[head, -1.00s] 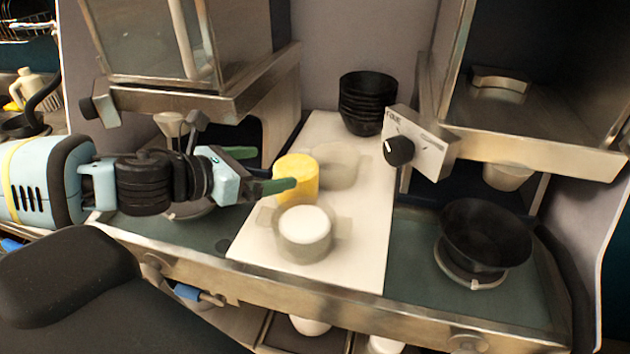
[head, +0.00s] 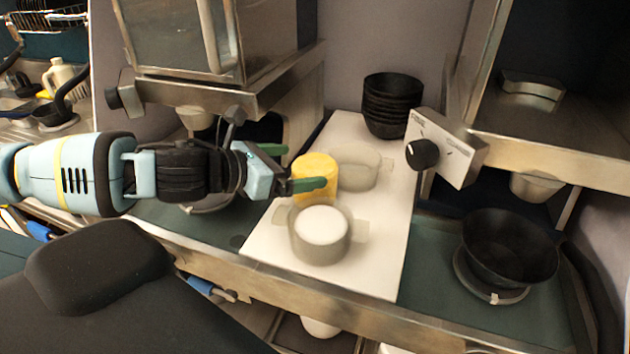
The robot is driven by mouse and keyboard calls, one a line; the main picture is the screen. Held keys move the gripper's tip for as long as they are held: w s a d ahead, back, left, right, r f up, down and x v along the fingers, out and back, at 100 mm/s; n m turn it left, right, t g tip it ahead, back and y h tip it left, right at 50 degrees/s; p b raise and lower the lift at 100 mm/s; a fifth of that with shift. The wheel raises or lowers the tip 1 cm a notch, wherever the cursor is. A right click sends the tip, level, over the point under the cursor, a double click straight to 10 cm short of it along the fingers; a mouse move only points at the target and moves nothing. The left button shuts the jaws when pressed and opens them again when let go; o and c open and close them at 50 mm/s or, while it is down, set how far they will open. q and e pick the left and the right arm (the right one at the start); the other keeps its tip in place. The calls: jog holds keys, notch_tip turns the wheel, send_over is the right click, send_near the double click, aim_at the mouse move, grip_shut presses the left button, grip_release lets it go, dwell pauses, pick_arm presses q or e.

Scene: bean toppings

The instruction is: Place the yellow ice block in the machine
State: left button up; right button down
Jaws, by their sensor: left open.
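The yellow ice block (head: 316,167) stands upright on the white board between the two machines. My left gripper (head: 300,168) comes in from the left and is open. Its green fingers reach to the block, one behind it and one across its near lower side. Whether they touch it I cannot tell. The left machine (head: 215,95) stands behind my arm. The right machine (head: 535,150) has a black knob on its front, and a black bowl (head: 508,250) stands under it. My right gripper is not in view.
A clear container with a white block (head: 322,228) stands just in front of the yellow block. An empty clear container (head: 358,168) is beside it. Stacked black bowls (head: 392,105) are at the back. The white board (head: 375,265) is bare at its front right.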

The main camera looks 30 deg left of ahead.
aim_at(311, 166)
pick_arm(q)
jog(key=shift+w+d+f, duration=0.2)
jog(key=shift+w+d, duration=0.15)
jog(key=shift+w, duration=0.15)
jog(key=shift+x, duration=1.9)
jog(key=shift+s+f, duration=0.1)
